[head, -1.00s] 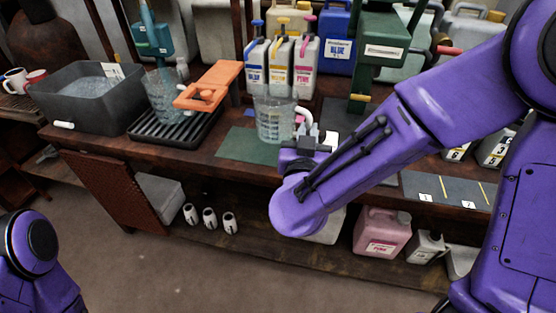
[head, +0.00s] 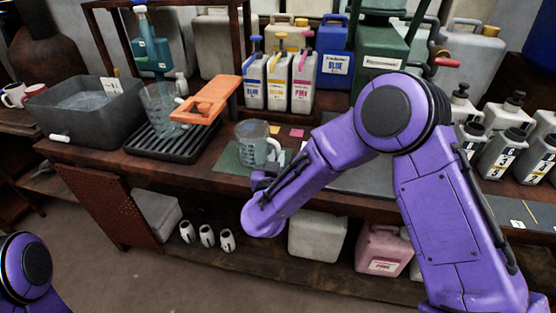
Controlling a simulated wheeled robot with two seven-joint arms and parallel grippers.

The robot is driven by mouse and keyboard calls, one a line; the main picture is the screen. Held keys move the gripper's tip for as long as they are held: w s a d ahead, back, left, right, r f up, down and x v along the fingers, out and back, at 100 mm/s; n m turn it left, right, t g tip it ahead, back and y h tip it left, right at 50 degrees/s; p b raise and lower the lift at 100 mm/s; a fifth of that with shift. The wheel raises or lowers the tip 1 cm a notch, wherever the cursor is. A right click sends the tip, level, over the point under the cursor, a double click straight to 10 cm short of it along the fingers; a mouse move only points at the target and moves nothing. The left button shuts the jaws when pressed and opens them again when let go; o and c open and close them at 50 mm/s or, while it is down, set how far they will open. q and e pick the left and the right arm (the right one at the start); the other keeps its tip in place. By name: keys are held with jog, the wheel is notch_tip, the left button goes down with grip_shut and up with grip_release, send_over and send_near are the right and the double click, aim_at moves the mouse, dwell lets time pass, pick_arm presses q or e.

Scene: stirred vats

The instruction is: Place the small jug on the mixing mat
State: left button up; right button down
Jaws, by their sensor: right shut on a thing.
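The small jug (head: 252,147) is clear, with graduation marks and a white handle on its right. It is upright over the dark green mixing mat (head: 226,161) and looks to be at or very near its surface; I cannot tell if the base touches. My right gripper (head: 276,161) is at the jug's handle side, shut on the jug, with the fingers partly hidden by the wrist and arm. My left gripper is out of view; only part of my left arm shows at the lower left.
A second clear jug (head: 161,104) stands on a black ribbed tray (head: 150,143), beside an orange stand (head: 207,102). A grey basin (head: 88,115) is at the left. Blue, yellow and pink pump bottles (head: 278,84) stand behind the mat. Small coloured notes (head: 296,133) lie behind the jug.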

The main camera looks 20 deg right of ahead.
jog(key=shift+f, duration=0.1)
jog(key=c, duration=1.1)
grip_release()
jog(key=shift+c, duration=0.2)
jog(key=shift+s+a, duration=0.2)
jog(key=shift+s, duration=0.1)
jog(key=v, duration=1.1)
jog(key=s+d+f+n+g+y, duration=0.1)
jog(key=s+d+f+g+y, duration=0.15)
jog(key=f, duration=0.55)
jog(key=s+d+f+g+y, duration=0.1)
jog(key=s+d+f+g, duration=0.2)
jog(key=f, duration=0.5)
jog(key=s+d+f+m+g+y, duration=0.1)
jog(key=s+d+f+g, duration=0.2)
jog(key=s+f, duration=0.4)
jog(key=s+d+f+g+y, duration=0.1)
jog(key=s+d+f+g, duration=0.3)
jog(key=s, duration=1.1)
notch_tip(320, 180, down, 4)
jog(key=d, duration=0.2)
jog(key=shift+d+r+m, duration=0.15)
jog(key=shift+d+m, duration=0.2)
jog(key=shift+m, duration=0.05)
